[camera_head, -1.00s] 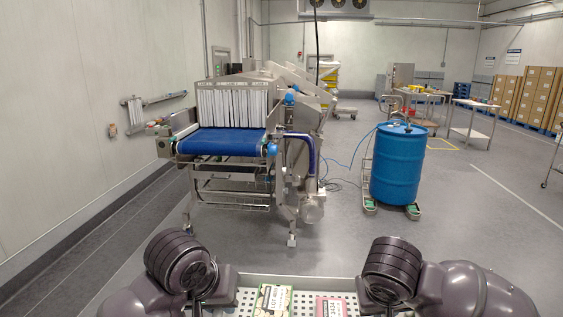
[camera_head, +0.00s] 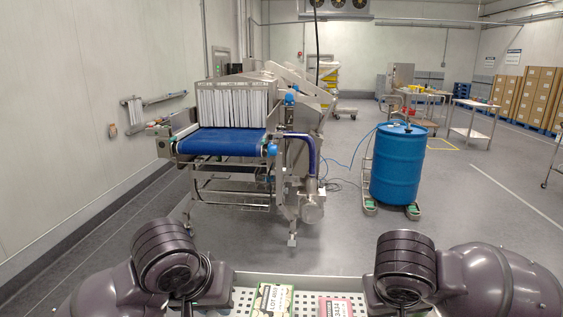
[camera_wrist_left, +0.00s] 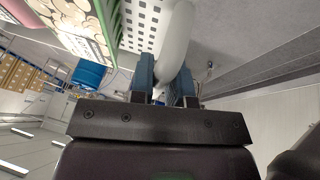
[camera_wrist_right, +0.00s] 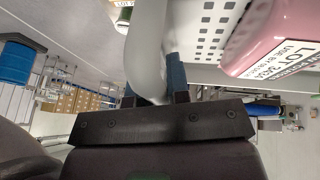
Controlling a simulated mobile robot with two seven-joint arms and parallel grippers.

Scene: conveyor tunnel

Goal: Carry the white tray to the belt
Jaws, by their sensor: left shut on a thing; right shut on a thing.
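The white tray (camera_head: 300,281) has a perforated floor and shows at the bottom centre of the head view, held in front of me. It carries a green pack (camera_head: 271,301) and a pink pack (camera_head: 342,307), both with printed labels. My left gripper (camera_wrist_left: 163,84) is shut on the tray's handle in the left wrist view. My right gripper (camera_wrist_right: 158,84) is shut on the opposite handle in the right wrist view. In the head view my wrists hide both gripping points. The blue belt (camera_head: 222,142) lies ahead, left of centre, apart from the tray.
White strip curtains (camera_head: 232,105) hang at the belt's far end, at the tunnel mouth. A blue drum (camera_head: 396,166) stands on a low dolly to the right. Steel tables (camera_head: 471,119) stand farther back. The floor (camera_head: 330,240) between me and the conveyor is clear.

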